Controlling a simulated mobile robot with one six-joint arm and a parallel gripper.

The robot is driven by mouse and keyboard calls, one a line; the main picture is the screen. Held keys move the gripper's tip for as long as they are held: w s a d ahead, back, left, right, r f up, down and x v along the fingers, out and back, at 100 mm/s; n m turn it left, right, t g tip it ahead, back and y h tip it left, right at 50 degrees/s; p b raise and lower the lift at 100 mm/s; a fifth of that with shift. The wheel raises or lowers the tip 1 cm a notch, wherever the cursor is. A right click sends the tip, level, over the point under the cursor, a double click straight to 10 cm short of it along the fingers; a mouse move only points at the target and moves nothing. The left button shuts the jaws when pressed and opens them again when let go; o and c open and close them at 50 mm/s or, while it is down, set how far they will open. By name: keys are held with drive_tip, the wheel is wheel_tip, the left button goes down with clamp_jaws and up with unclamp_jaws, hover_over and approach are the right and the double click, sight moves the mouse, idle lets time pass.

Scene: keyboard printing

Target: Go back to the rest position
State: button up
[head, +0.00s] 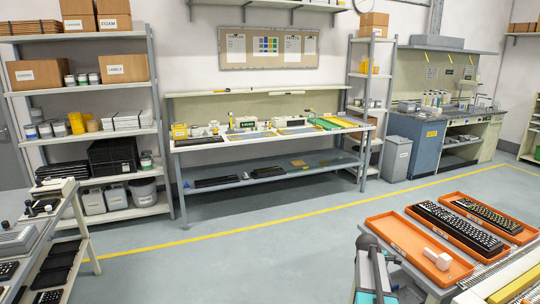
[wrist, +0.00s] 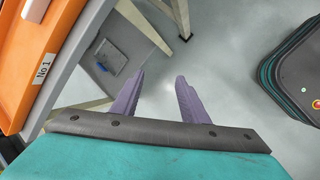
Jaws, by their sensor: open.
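My gripper (wrist: 158,78) shows in the wrist view with its two purple fingers apart and nothing between them. It points down over bare grey floor, to the right of a table edge. Part of my teal and grey arm (head: 374,270) shows at the bottom right of the head view, beside the table with the trays. I cannot make out the fingers there.
An orange tray (head: 388,250) holds a white block (head: 437,258); trays beside it hold dark keyboards (head: 457,228). In the wrist view, an orange tray labelled No 1 (wrist: 35,62) lies close at left. Open floor (head: 250,255) lies left of the arm.

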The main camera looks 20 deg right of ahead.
drive_tip(key=s+a+f+m+y, duration=0.15)
drive_tip(key=a+f, duration=0.25)
drive_tip(key=a, duration=1.2)
drive_tip(key=a+f+m+t+y, duration=0.1)
drive_tip(key=a+f+m+y, duration=0.15)
drive_tip(key=a, duration=1.35)
drive_tip(key=s+a+f+m+y, duration=0.1)
drive_tip(key=a+f+m, duration=0.3)
drive_tip(key=a, duration=1.1)
drive_tip(key=s+f+g, duration=0.3)
drive_tip(key=s+f, duration=0.6)
drive_tip(key=s, duration=0.4)
drive_tip(key=s+f+n+g, duration=0.1)
drive_tip(key=s+f+g, duration=0.1)
drive_tip(key=s+f, duration=0.8)
drive_tip(key=s, duration=0.3)
drive_tip(key=shift+s+a+g, duration=0.2)
drive_tip(key=shift+a+g, duration=0.2)
drive_tip(key=shift+c, duration=1.1)
